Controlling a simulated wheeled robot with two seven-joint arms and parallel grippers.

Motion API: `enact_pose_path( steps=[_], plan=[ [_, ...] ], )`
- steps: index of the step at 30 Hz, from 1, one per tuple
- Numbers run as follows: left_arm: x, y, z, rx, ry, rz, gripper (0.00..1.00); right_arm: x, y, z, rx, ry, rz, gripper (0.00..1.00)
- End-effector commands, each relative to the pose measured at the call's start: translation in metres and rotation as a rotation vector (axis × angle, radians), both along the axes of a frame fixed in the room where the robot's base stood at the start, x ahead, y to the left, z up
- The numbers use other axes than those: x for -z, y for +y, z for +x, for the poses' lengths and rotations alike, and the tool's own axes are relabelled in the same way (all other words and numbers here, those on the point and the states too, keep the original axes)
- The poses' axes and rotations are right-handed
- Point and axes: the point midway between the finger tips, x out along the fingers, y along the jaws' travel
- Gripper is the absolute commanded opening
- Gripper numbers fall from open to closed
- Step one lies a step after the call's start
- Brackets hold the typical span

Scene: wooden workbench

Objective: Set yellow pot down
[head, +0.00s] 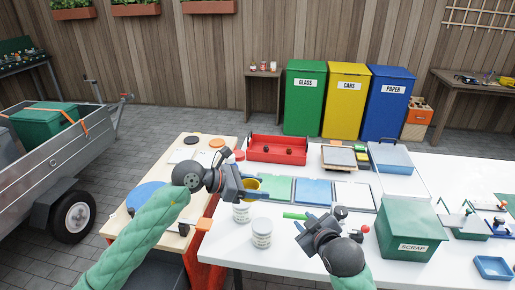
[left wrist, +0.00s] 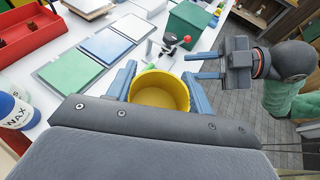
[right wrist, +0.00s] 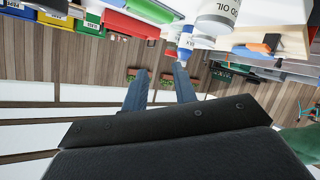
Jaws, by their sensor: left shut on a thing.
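The yellow pot (head: 252,183) is between the fingers of my left gripper (head: 254,188), over the near left part of the white table. In the left wrist view the pot (left wrist: 160,90) is seen from above, empty inside, with a blue-grey finger on each side. A green mat (head: 277,189), a blue mat (head: 313,191) and a white mat (head: 355,196) lie flat and bare beyond it. I cannot tell its exact height above the table. My right gripper (head: 302,226) is open and empty near the front edge; its spread fingers (right wrist: 160,90) show in the right wrist view.
Two white jars (head: 261,233) stand left of my right gripper, near the front edge. A green tool (head: 295,215) and a red-knobbed device (head: 339,213) lie close to it. The green scrap bin (head: 410,225) stands right. A red tray (head: 277,157) is behind the mats.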

Motion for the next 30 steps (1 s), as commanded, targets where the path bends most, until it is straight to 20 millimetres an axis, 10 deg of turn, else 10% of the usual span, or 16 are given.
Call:
enact_pose_path(
  steps=[18,30],
  plan=[
    [0.000,0.000,0.000,0.000,0.000,0.000,0.30,-0.110,0.082,0.057,-0.365,-0.244,-0.233,0.28],
    [0.000,0.000,0.000,0.000,0.000,0.000,0.30,-0.148,0.143,0.070,-0.647,-0.320,-0.426,0.28]
  ],
)
